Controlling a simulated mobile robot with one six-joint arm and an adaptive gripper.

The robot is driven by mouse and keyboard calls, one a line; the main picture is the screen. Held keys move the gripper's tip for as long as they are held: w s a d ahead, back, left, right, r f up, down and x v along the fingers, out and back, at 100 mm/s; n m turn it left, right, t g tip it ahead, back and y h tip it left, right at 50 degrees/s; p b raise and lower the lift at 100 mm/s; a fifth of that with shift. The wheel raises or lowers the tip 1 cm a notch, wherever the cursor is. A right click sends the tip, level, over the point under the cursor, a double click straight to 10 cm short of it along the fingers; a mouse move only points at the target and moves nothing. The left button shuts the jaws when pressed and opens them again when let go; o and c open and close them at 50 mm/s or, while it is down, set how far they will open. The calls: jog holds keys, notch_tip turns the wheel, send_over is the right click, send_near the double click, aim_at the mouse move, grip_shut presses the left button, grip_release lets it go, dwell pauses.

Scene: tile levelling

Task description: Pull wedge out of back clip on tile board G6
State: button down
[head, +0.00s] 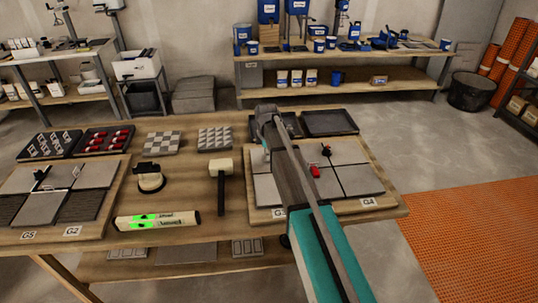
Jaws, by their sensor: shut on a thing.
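Two tile boards lie on the wooden bench. The right board (392,203) carries grey tiles and a label (368,202) that seems to read G4. A red piece (315,171) lies beside my arm on its tiles, and a smaller red and black piece (326,151) stands farther back at a joint. The left board (95,232) has light and dark tiles, a black clip-like piece (40,177) and labels that I read as G5 or G6 and G2. My arm crosses the right board and hides part of it.
Between the boards lie a mallet (221,168), a suction cup lifter (150,178) and a level with green lights (158,220). Trays of black and red pieces (104,139), sample tiles (164,142) and a dark empty tray (330,123) line the bench's back.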

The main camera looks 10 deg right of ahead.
jog(key=shift+a, duration=0.55)
notch_tip(320, 180, up, 6)
jog(key=p, duration=0.6)
dwell(0.5)
